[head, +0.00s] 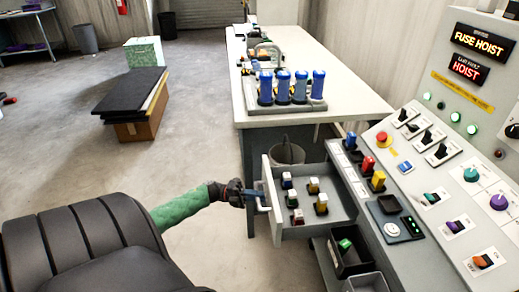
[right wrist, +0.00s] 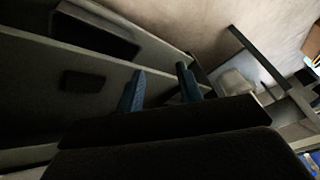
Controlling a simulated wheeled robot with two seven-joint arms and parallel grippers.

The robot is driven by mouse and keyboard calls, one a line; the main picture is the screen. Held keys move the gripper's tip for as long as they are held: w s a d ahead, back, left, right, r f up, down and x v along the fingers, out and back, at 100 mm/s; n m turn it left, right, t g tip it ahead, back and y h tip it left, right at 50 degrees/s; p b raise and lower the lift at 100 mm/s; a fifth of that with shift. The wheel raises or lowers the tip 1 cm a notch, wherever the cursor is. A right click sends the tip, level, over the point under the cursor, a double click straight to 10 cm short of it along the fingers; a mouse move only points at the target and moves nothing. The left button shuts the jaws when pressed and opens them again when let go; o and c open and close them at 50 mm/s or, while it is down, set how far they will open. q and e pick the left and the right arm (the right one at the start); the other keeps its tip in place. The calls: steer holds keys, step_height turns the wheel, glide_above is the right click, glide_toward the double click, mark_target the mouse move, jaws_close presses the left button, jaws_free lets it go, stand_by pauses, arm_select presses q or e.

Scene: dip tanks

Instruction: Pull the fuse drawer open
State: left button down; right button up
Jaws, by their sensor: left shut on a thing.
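The fuse drawer (head: 318,226) stands out from the front of the grey console in the head view, open at the top.
The console (head: 445,185) carries switches, knobs and a lit "FUSE HOIST" sign (head: 479,41). A black bin (head: 350,256) sits below the drawer. A bucket (head: 287,152) stands behind it, under the white table (head: 305,48).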

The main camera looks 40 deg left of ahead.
arm_select(q)
steer(key=c, duration=1.4)
jaws_free()
arm_select(e)
steer(key=shift+s+f, duration=0.15)
steer(key=shift+f, duration=0.15)
arm_select(q)
steer(key=shift+a+f, duration=0.1)
